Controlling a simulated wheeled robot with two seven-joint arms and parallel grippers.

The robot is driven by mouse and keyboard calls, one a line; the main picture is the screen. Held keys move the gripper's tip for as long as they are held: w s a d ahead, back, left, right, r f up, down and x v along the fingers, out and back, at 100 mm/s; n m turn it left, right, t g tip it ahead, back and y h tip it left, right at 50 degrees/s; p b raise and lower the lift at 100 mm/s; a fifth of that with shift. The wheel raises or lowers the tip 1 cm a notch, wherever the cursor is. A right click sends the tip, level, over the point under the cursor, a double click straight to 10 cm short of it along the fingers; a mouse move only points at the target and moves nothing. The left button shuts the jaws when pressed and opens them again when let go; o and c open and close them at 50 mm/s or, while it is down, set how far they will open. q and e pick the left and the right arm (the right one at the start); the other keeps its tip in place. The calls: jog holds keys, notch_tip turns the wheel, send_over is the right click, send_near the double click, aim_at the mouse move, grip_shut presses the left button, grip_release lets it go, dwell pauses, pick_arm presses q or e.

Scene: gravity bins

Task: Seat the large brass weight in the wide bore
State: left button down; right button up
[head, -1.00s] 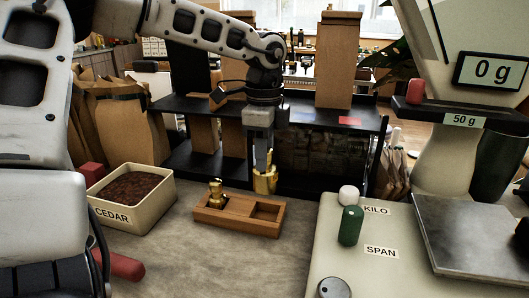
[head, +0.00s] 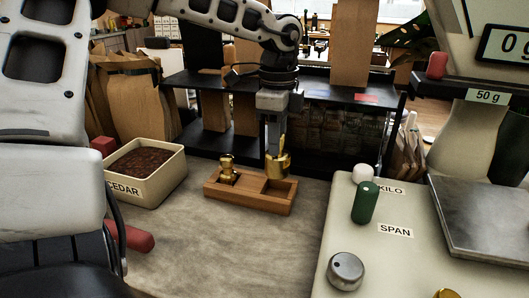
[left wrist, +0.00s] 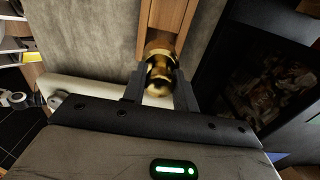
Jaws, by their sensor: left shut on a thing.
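My left gripper (head: 274,143) points down and is shut on a large brass weight (head: 278,164). In the left wrist view the weight (left wrist: 160,76) is between the two fingers. A wooden block (head: 245,199) with two recesses stands on the counter. A smaller brass weight (head: 227,168) stands upright in its left recess. The right recess (head: 278,188) looks empty. The held weight hangs at the back edge of this recess in the head view; whether it touches the block cannot be told. The block (left wrist: 166,18) lies beyond the weight in the left wrist view. My right gripper is not in view.
A bin labelled CEDAR (head: 150,186) is left of the block. A scale body (head: 335,225) with a green cylinder (head: 366,202), a white cap (head: 362,173) and a metal knob (head: 345,271) is at right. A dark shelf (head: 330,97) stands behind.

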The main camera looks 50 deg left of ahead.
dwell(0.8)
pick_arm(q)
jog(key=shift+f+b, duration=0.5)
jog(key=shift+b, duration=0.1)
jog(key=shift+f+b, duration=0.55)
jog(key=shift+b, duration=0.1)
jog(key=shift+f+b, duration=0.55)
jog(key=shift+b, duration=0.05)
jog(key=shift+f, duration=0.1)
jog(key=shift+f+b, duration=0.25)
jog(key=shift+b, duration=0.1)
